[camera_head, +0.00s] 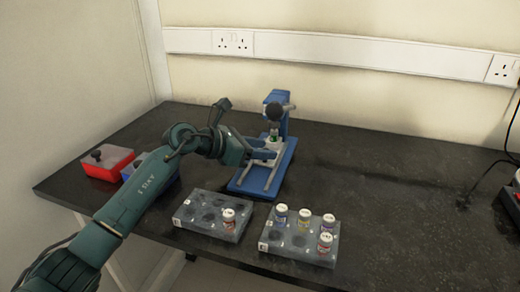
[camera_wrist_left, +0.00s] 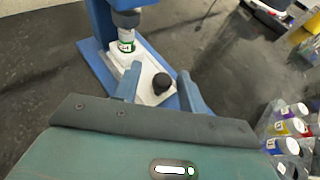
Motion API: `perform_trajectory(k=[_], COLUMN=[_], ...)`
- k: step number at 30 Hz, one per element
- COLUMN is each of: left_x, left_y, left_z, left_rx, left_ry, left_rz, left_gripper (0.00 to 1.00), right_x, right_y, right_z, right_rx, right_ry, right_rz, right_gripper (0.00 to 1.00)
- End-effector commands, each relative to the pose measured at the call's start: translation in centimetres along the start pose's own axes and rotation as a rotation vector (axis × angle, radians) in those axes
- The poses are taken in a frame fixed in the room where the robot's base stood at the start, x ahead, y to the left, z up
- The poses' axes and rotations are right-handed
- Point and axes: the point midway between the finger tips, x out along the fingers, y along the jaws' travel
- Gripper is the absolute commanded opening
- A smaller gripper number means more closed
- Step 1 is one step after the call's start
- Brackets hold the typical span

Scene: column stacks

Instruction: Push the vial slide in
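A blue press stand (camera_head: 276,97) stands near the middle of the table. In the wrist view, its white vial slide (camera_wrist_left: 147,88) carries a black knob (camera_wrist_left: 162,84) and sticks out towards my gripper. A vial (camera_wrist_left: 126,41) with a green and white label stands upright at the slide's far end, under the press head; it also shows in the head view (camera_head: 274,139). My left gripper (camera_wrist_left: 159,72) is open, with one finger on each side of the slide and knob. I see gaps beside the knob; contact with the slide is unclear. My right gripper is out of view.
Two grey vial racks stand in front: the left one (camera_head: 187,217) holds one vial, the right one (camera_head: 290,254) several. A red box (camera_head: 113,168) and a blue box (camera_head: 168,183) sit at the left. The table's right part is mostly clear, with a dark device at its edge.

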Motion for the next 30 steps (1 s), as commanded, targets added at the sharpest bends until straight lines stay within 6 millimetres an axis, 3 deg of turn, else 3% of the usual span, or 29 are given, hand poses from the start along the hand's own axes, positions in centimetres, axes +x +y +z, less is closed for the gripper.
perform_trajectory(k=[11,24,30], left_x=[-1.0,-10.0,-12.5], left_y=[0.0,0.0,0.0], left_z=[-0.1,-0.1,-0.1], left_rx=[-0.002,0.0,0.0], left_ry=[0.003,0.003,0.002], left_rz=[-0.001,0.0,-0.001], left_gripper=[0.43,0.43,0.43], right_x=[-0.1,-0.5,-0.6], right_y=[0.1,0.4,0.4], right_z=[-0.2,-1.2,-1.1], right_rx=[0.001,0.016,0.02], right_ry=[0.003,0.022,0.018], right_rz=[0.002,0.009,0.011], right_gripper=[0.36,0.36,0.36])
